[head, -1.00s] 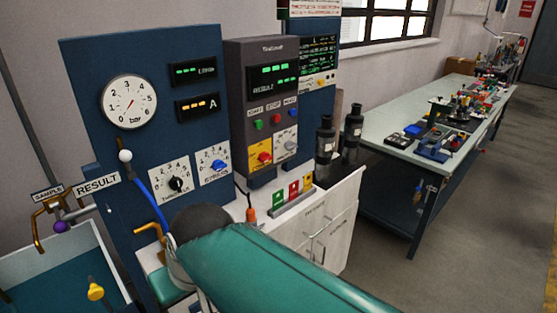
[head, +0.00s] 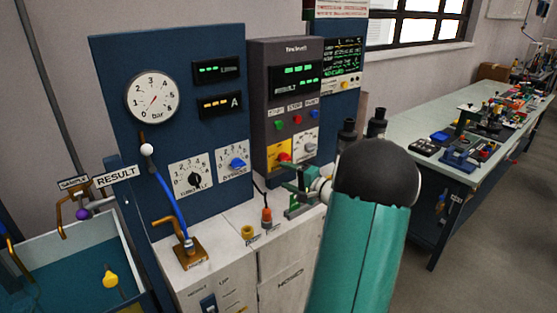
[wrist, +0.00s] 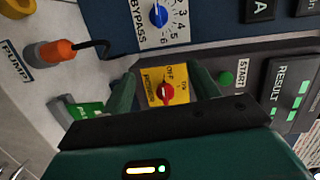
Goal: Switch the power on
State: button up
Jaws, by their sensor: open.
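The power switch is a red rotary knob on a yellow plate (head: 276,163) at the lower left of the grey control box (head: 257,105). In the wrist view the red knob (wrist: 166,92) shows between my fingers, with OFF and another mark on its yellow plate (wrist: 179,74). My gripper (wrist: 163,84) is open, its green fingers on either side of the knob; whether they touch it I cannot tell. In the head view my gripper (head: 285,178) is just below and in front of the plate, partly hidden by my arm.
A green START button (wrist: 226,79) is close to one finger. The blue bypass knob (head: 237,163) and black throttle knob (head: 194,181) are on the blue panel at left. An orange plug (head: 266,217) stands on the white cabinet. Dark bottles (head: 376,122) stand behind my arm.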

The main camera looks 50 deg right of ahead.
aim_at(287, 161)
jog(key=s+d+f+m+h, duration=0.2)
jog(key=s+d+m+h, duration=0.15)
jog(key=d, duration=0.35)
jog(key=shift+n+t, duration=0.3)
jog(key=shift+n, duration=0.15)
jog(key=x, duration=1.3)
jog(key=shift+s+r, duration=0.1)
jog(key=c, duration=1)
